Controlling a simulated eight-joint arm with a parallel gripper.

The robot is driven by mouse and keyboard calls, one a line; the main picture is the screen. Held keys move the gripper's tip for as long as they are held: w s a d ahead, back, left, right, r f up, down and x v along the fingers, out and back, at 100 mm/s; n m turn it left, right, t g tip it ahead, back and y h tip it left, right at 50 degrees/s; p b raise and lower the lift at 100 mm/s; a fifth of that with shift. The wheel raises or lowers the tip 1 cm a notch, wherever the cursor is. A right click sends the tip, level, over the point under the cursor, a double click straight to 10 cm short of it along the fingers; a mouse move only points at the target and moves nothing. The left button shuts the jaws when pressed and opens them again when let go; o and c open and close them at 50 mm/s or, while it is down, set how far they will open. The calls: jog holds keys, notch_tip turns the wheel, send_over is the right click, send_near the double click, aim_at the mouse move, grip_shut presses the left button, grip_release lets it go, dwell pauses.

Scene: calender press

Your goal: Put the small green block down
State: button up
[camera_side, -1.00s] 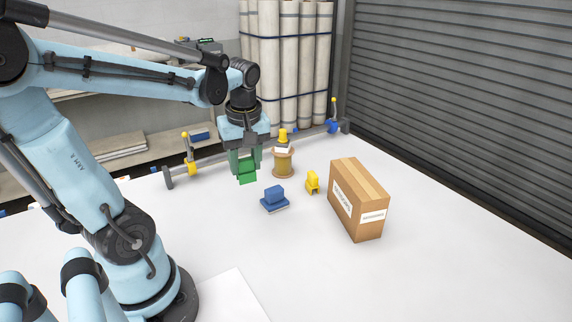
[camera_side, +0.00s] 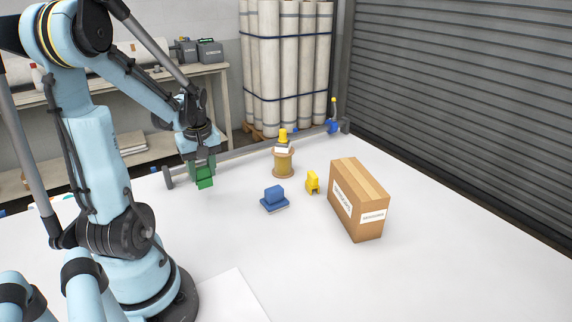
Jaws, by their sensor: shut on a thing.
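My gripper (camera_side: 201,163) hangs down at the left of the white table, its jaws shut on the small green block (camera_side: 204,182). The block shows between and below the green-looking fingers, slightly tilted. It looks to be at or a little above the table surface; I cannot tell whether it touches. The bare white table (camera_side: 300,270) spreads below and to the right of it.
A blue block on a blue base (camera_side: 274,199), a yellow piece (camera_side: 312,182), a wooden spool (camera_side: 283,163) with a yellow-topped item, and a cardboard box (camera_side: 358,199) stand to the right. A rail (camera_side: 245,158) runs along the back edge. The front middle is clear.

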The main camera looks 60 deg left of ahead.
aim_at(203, 177)
jog(key=shift+f, duration=2)
jog(key=shift+f, duration=0.1)
jog(key=o, duration=1.1)
notch_tip(203, 177, up, 11)
jog(key=d, duration=0.2)
jog(key=w+d+m+t+h, duration=0.1)
jog(key=w+d+m+t, duration=0.2)
jog(key=d+m, duration=0.6)
jog(key=w+d+m+t, duration=0.4)
jog(key=d+m, duration=0.5)
jog(key=d, duration=0.7)
jog(key=shift+w+r+h, duration=0.3)
jog(key=shift+w+h, duration=0.1)
jog(key=shift+w, duration=0.85)
